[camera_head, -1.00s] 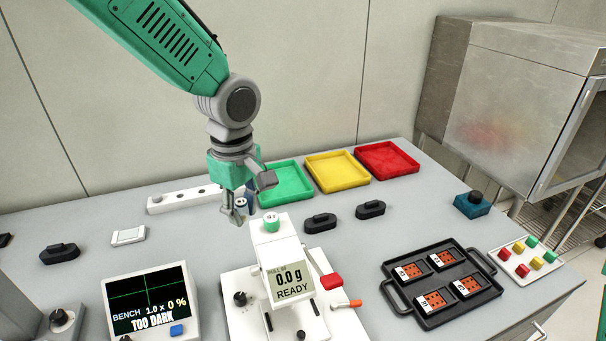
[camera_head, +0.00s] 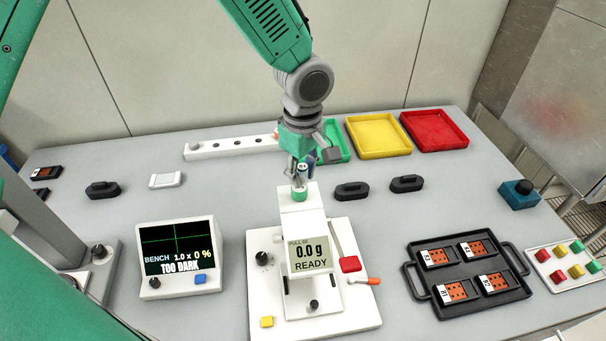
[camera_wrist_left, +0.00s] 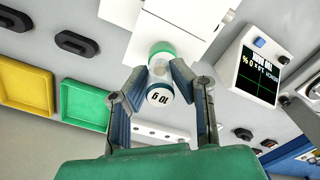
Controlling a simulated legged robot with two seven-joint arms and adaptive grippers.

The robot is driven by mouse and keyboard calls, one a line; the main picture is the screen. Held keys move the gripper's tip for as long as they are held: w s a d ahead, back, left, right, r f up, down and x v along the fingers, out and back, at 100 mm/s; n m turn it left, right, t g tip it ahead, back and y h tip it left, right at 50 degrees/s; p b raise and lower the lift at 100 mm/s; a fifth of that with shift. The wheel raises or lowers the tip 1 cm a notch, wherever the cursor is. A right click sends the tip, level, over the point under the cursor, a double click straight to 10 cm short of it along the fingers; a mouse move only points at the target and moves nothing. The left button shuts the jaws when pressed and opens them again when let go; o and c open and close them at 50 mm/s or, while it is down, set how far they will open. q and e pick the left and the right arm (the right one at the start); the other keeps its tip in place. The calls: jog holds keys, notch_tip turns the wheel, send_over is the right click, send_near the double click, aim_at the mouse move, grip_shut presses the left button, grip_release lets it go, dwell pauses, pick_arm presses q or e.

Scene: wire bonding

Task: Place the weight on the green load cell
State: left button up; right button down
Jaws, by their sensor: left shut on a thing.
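The green load cell (camera_head: 299,194) is a small green-rimmed cup on top of the white pull tester (camera_head: 302,225), whose screen reads 0.0 g and READY. It also shows in the left wrist view (camera_wrist_left: 163,49). My left gripper (camera_wrist_left: 162,88) is shut on the weight (camera_wrist_left: 160,96), a small white cylinder marked 10 g. In the head view my left gripper (camera_head: 299,176) is right at the load cell and partly hides the weight. The weight appears just above the load cell; I cannot tell whether they touch. My right gripper is not in view.
A white holed strip (camera_head: 215,149) and green, yellow (camera_head: 378,136) and red trays lie behind. Dark clips (camera_head: 352,190) sit right of the tester. A monitor (camera_head: 178,258) reading TOO DARK stands left, and a black tray (camera_head: 470,300) with several orange boards right.

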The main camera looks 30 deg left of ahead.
aim_at(300, 165)
pick_arm(q)
jog(key=shift+s+f, duration=0.1)
jog(key=shift+f, duration=0.45)
jog(key=shift+a+f, duration=0.15)
jog(key=shift+a, duration=0.35)
jog(key=o, duration=0.7)
jog(key=shift+a, duration=0.15)
jog(key=shift+d, duration=0.3)
jog(key=shift+d+r, duration=0.15)
jog(key=shift+r, duration=0.1)
jog(key=r, duration=1.1)
jog(key=shift+a+b, duration=0.3)
jog(key=shift+b, duration=0.1)
jog(key=shift+d+r, duration=0.25)
jog(key=shift+r, duration=0.1)
